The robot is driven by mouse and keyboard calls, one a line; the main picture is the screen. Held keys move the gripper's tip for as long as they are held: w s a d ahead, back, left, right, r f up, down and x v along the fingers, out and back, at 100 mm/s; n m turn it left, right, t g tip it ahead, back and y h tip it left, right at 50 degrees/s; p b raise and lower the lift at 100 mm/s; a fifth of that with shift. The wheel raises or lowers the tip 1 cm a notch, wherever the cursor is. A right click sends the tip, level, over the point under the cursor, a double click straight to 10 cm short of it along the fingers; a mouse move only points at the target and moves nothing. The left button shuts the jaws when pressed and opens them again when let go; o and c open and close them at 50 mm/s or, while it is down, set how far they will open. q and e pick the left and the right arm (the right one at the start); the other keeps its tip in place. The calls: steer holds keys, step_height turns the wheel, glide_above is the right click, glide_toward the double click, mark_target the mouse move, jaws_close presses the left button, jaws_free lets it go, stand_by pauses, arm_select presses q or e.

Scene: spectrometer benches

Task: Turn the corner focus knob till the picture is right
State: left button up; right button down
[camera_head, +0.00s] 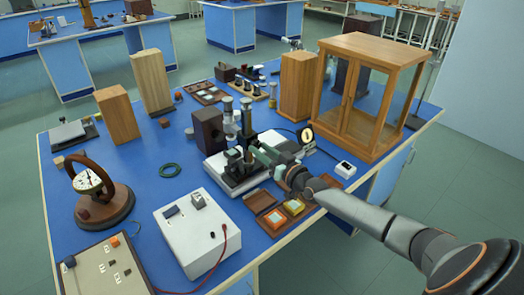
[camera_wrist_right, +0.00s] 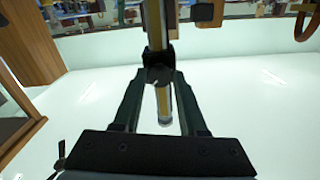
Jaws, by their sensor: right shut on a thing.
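My right gripper (camera_head: 250,158) reaches in from the right to the upright instrument (camera_head: 229,120) with pale and dark tubes, near the middle of the blue bench. In the right wrist view its two dark fingers close from both sides on a small dark round knob (camera_wrist_right: 158,77). The knob sits in front of an upright brass-coloured tube (camera_wrist_right: 154,25), whose lower end shows between the fingers. In the head view the knob is hidden by the gripper and instrument. My left gripper is not in view. No focused picture can be made out.
A dark wooden block (camera_head: 208,130) stands close left of the instrument. A glass-fronted wooden cabinet (camera_head: 365,92) stands to the right behind my arm. A white box (camera_head: 197,232) with a red lead is in front.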

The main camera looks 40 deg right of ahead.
steer(key=m+b, duration=0.1)
steer(key=m, duration=0.4)
steer(key=shift+m, duration=0.4)
steer(key=shift+m+b, duration=0.7)
steer(key=shift+m, duration=1.3)
steer(key=shift+c, duration=2.2)
jaws_free()
steer(key=s, duration=1.2)
steer(key=shift+s+d, duration=0.25)
steer(key=shift+d, duration=0.2)
